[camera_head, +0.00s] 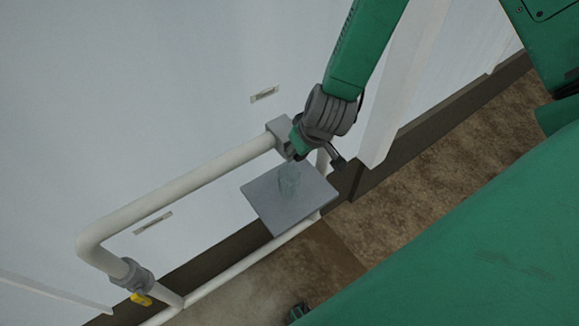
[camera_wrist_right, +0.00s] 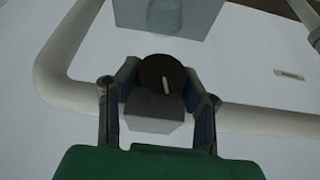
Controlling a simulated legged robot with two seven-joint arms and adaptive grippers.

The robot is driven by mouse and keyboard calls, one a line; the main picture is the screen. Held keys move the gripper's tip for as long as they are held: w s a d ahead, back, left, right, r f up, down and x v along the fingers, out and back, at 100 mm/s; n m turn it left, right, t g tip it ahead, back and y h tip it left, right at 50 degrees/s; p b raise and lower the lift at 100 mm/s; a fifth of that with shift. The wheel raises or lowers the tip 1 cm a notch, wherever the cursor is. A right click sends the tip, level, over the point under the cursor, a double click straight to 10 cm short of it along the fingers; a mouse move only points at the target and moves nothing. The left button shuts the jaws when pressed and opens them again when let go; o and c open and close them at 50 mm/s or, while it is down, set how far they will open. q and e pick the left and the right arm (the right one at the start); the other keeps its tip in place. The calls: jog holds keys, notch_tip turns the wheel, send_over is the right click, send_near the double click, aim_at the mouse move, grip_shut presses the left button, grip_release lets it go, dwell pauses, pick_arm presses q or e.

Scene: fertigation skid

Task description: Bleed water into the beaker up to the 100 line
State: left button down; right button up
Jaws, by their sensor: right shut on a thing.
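The clear beaker (camera_head: 289,180) stands on a grey square plate (camera_head: 270,207) below the pipe outlet. Its water level and its lines cannot be made out. Part of it shows at the top of the right wrist view (camera_wrist_right: 166,14). My right gripper (camera_head: 300,146) is at the grey valve block (camera_wrist_right: 155,110) on the white pipe. Its two fingers (camera_wrist_right: 160,82) sit either side of a round black knob (camera_wrist_right: 160,70) and are shut on it. The knob's white mark points down in the wrist view.
A white pipe (camera_head: 185,188) runs along the pale wall panel and bends down to a grey fitting (camera_head: 132,275) with a yellow part (camera_head: 141,299). A white post (camera_head: 400,85) stands right of the plate. Brown floor (camera_head: 410,205) is open below.

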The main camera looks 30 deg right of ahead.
jog(key=shift+a+r+h+p, duration=0.15)
jog(key=shift+a+h+p, duration=0.05)
jog(key=shift+h+p, duration=0.25)
jog(key=shift+d, duration=0.3)
jog(key=shift+a+n+h+p, duration=0.2)
jog(key=shift+n+h+p, duration=0.1)
jog(key=shift+h+p, duration=0.55)
jog(key=shift+t+h+p, duration=0.3)
jog(key=shift+h+p, duration=0.1)
jog(key=shift+h, duration=0.8)
